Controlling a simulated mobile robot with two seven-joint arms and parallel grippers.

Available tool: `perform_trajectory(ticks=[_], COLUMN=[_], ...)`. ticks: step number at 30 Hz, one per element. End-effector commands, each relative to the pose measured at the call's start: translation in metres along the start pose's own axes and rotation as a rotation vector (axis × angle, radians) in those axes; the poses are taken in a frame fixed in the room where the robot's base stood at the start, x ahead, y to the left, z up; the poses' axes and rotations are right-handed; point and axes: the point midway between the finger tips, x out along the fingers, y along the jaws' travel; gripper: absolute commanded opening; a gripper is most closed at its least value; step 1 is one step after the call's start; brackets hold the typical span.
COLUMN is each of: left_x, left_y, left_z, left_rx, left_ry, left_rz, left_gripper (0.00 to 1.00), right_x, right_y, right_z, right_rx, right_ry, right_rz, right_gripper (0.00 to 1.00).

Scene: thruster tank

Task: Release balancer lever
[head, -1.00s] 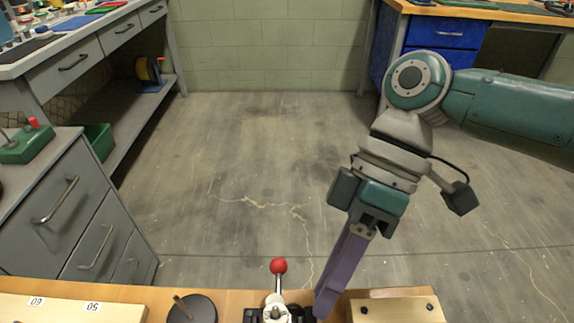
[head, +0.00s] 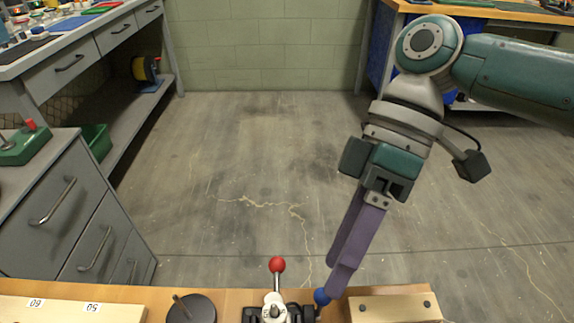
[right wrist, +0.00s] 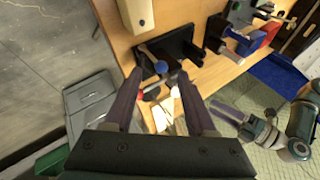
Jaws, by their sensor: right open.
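A lever with a red ball knob (head: 277,265) and a pale stem stands upright on a dark base at the front edge of the wooden bench. Beside it on the right is a blue ball knob (head: 321,296), also seen in the right wrist view (right wrist: 162,67). Which one belongs to the balancer lever I cannot tell. My right gripper (head: 338,280) is open; its purple fingers reach down just right of the blue knob. In the right wrist view the fingers (right wrist: 158,85) stand apart with nothing clamped between them. Part of my left arm shows there; its gripper (right wrist: 228,110) is too small to read.
The wooden bench (head: 238,297) also holds a dark round disc with a peg (head: 191,308), a pale block (head: 395,306) at right and a numbered board (head: 70,310) at left. Grey drawers (head: 65,205) stand at left. The floor beyond is clear.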

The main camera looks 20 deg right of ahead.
Motion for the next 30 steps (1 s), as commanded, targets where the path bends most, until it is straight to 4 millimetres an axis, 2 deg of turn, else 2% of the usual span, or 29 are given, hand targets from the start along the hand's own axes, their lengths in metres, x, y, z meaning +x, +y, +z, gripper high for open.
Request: perform_trajectory(ticks=[1,6,12,26,30], left_x=[-0.001,-0.001,0.000,-0.001,-0.015], left_y=[0.001,0.002,0.002,0.001,-0.001], left_z=[0.000,-0.001,-0.001,-0.001,-0.005], left_rx=[-0.002,-0.006,-0.007,-0.002,0.001], left_ry=[0.000,0.001,0.001,0.001,0.000], left_rz=[0.002,0.005,0.005,0.001,-0.001], left_gripper=[0.59,0.59,0.59,0.59,0.59], right_x=[-0.013,-0.044,-0.063,-0.064,-0.051], right_y=[0.001,0.000,0.000,-0.001,-0.013], right_z=[-0.001,0.000,0.000,0.000,0.001], right_rx=[0.000,0.001,0.002,0.002,0.001], right_ry=[0.003,0.001,0.000,-0.002,-0.027], right_rz=[0.004,0.002,0.000,-0.001,0.022], right_gripper=[0.56,0.56,0.56,0.56,0.56])
